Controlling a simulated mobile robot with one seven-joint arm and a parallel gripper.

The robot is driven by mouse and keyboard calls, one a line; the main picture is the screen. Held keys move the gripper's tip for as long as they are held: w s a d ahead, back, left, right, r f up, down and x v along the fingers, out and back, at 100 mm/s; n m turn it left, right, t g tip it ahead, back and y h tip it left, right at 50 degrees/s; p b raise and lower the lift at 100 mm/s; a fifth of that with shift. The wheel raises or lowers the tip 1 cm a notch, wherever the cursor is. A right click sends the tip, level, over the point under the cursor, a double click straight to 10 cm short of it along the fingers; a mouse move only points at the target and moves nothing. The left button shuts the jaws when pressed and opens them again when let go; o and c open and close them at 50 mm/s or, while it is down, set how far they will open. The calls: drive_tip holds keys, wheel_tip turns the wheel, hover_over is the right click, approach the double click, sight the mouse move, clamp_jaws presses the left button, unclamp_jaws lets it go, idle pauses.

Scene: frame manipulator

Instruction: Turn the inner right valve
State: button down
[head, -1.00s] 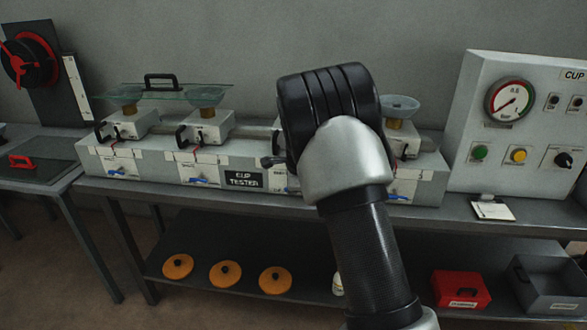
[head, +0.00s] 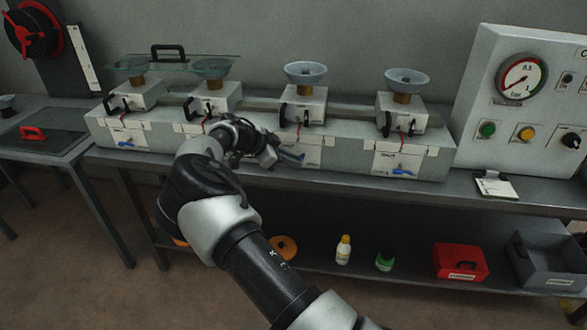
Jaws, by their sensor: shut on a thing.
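The inner right valve (head: 293,158) is a small blue handle on the front of the third tester station from the left. My gripper (head: 277,158) is at this handle, coming from the left, and is shut on it. The fingertips are small and partly hidden in the head view, so the exact grip is hard to see. The outer right valve (head: 403,172) and the outer left valve (head: 124,145) show as blue handles on their stations. The inner left valve is hidden behind my arm.
The long grey cup tester (head: 345,160) stands on a bench, with cups (head: 407,80) on top. A gauge panel (head: 520,110) stands at the right. The shelf below holds bottles (head: 343,250), a red box (head: 460,262) and a grey bin (head: 545,262). The floor in front is clear.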

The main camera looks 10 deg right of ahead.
drive_tip(key=h+b, duration=0.2)
drive_tip(key=b, duration=0.1)
drive_tip(key=f+n+h+b, duration=0.1)
drive_tip(key=b, duration=0.1)
drive_tip(key=shift+w+a+f+g, duration=0.1)
drive_tip(key=shift+w+a+g, duration=0.05)
drive_tip(key=shift+a+g, duration=0.15)
drive_tip(key=shift+n+h+b, duration=0.3)
drive_tip(key=shift+h+b, duration=0.2)
drive_tip(key=shift+b, duration=0.35)
drive_tip(key=shift+d, duration=0.1)
drive_tip(key=c, duration=1.7)
unclamp_jaws()
drive_tip(key=shift+c, duration=0.2)
